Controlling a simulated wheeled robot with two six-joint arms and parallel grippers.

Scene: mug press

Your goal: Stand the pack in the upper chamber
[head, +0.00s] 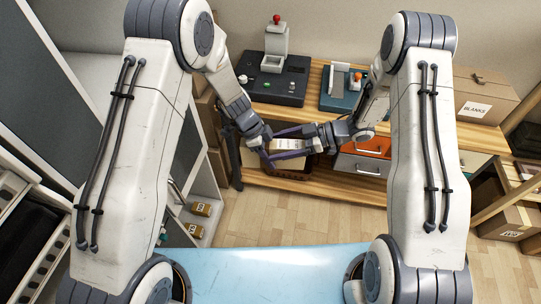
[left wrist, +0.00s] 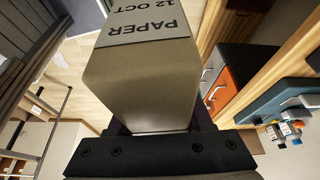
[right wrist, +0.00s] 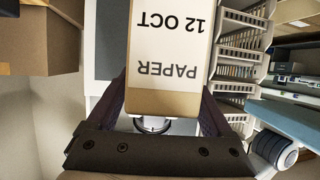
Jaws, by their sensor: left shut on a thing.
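The pack is a tan box with a pale label reading "PAPER 12 OCT". It fills the middle of the left wrist view, where the pack (left wrist: 145,85) sits between the fingers of my left gripper (left wrist: 155,120), which is shut on it. In the right wrist view the same lettering shows on the pack (right wrist: 165,103), with the fingers of my right gripper (right wrist: 165,95) on either side of it. I cannot tell whether these fingers press on it. In the head view both grippers meet near the middle, in front of the bench. I cannot make out clearly which space is the upper chamber.
A wooden bench holds a black device with a red knob (head: 277,20) and a blue-based device (head: 340,101). An orange drawer (head: 368,147) is below. A "BLANKS" carton (head: 486,94) stands at right. Small labelled packs (head: 200,208) lie at left. Floor (head: 300,220) is clear.

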